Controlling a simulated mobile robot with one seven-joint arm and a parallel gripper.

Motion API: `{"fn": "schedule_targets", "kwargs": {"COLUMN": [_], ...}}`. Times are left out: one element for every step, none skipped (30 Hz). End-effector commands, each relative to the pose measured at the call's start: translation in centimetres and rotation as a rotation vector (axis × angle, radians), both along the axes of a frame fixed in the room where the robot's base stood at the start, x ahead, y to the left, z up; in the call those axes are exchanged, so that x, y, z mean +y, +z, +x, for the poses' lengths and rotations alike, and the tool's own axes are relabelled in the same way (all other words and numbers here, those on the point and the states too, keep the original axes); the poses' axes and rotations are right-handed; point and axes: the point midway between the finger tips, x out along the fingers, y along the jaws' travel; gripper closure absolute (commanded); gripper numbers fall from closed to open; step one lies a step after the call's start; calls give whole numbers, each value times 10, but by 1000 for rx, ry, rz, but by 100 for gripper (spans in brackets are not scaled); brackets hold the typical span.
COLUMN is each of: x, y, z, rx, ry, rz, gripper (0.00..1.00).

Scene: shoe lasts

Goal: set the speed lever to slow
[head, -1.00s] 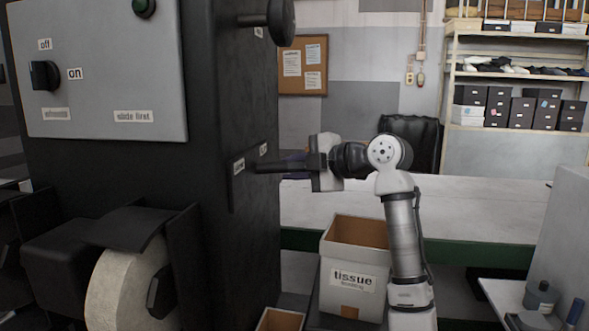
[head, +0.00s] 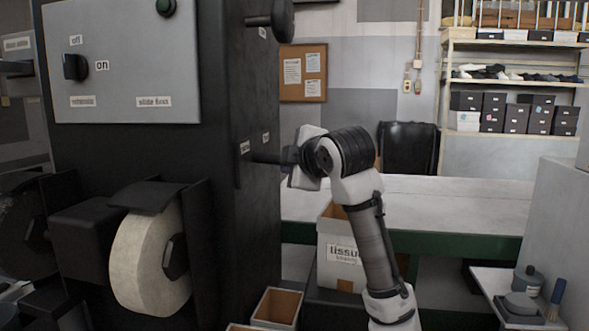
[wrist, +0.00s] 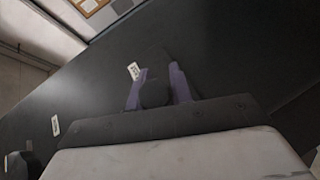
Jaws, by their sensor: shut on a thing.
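The speed lever (head: 264,159) is a dark bar sticking out of the right side of the black machine. Two small white labels, a left one (head: 244,147) and a right one (head: 266,137), sit above it, too small to read. The lever's base is nearer the left label. My gripper (head: 286,158) is at the lever's outer end, shut on it and tilted. In the wrist view, the purple fingers of my gripper (wrist: 158,88) stand on both sides of the lever's dark round end (wrist: 154,94). A label (wrist: 134,71) shows beside the left finger.
The machine's front has an on/off knob (head: 75,67) and a pale wheel (head: 140,262) below. A grey-topped bench (head: 450,205) runs behind my arm. A tissue box (head: 330,265) and a small open box (head: 277,307) stand low beside the machine.

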Motion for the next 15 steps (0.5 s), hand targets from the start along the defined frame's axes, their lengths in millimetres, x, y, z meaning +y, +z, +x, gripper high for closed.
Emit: {"fn": "schedule_targets", "kwargs": {"x": [1,2,3,3,4,5,5,6,6,7,7,7,7,7,7], "y": [-2,-1,-1,-1,-1,-1,-1,-1,-1,0,0,0,0,0,0], "z": [-4,-6,-9,-10,-12,-13,-14,-15,-16,-17,-18,-18,-19,-19,-19], "rx": [-2,-3,-1,-1,0,-1,0,1,1,1,0,1,1,1,1], "ry": [-28,-42,-62,-74,-86,-99,-108,-117,-126,-131,-136,-141,-145,-147,-149], "rz": [-3,-4,-3,-3,-2,-2,-2,-2,-1,-2,-2,-1,0,0,-1], "gripper": [100,100,100,100,100,100,100,100,100,100,100,100,100,100,100]}}
